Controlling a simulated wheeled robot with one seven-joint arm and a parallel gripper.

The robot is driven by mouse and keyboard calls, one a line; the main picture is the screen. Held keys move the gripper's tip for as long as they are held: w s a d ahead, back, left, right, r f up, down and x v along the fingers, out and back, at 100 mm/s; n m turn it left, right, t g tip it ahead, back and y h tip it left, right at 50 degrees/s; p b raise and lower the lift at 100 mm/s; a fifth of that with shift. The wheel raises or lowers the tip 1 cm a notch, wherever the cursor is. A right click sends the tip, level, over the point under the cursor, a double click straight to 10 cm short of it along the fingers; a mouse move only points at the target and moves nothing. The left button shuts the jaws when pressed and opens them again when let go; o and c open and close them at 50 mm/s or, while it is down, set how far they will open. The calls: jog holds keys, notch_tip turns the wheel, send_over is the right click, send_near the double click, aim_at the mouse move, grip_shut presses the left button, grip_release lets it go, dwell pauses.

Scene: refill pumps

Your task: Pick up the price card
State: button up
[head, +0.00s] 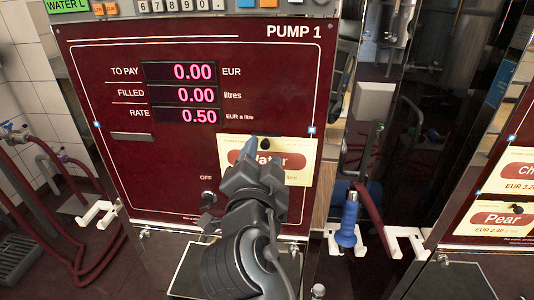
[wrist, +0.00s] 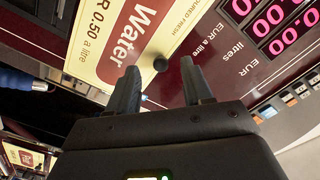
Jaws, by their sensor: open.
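The price card (head: 297,170) is a cream card with a dark red "Water" label. It sits on the front of the dark red Pump 1 panel, right of centre. In the wrist view the card (wrist: 97,55) appears rotated, with "EUR 0.50 a litre" printed on it. A small dark round knob (wrist: 160,64) shows at the card's edge. My gripper (head: 258,150) is in front of the card and hides its left part. In the wrist view its two fingers (wrist: 160,82) are apart, with the knob beyond the gap between them. Contact with the card cannot be told.
The Pump 1 display (head: 182,92) is left of the card. A blue nozzle (head: 348,218) hangs on a white holder to the right. A second red panel with a "Pear" card (head: 497,218) stands at far right. Red hoses (head: 80,215) hang at the left.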

jog(key=shift+w, duration=1.15)
jog(key=shift+c, duration=0.4)
grip_shut()
jog(key=shift+s+r, duration=0.35)
jog(key=s+r+b, duration=0.2)
jog(key=s+r, duration=0.5)
jog(key=s, duration=0.6)
jog(key=shift+s+r+b, duration=0.15)
jog(key=shift+r+b, duration=0.05)
jog(key=shift+b, duration=0.15)
jog(key=shift+a, duration=0.1)
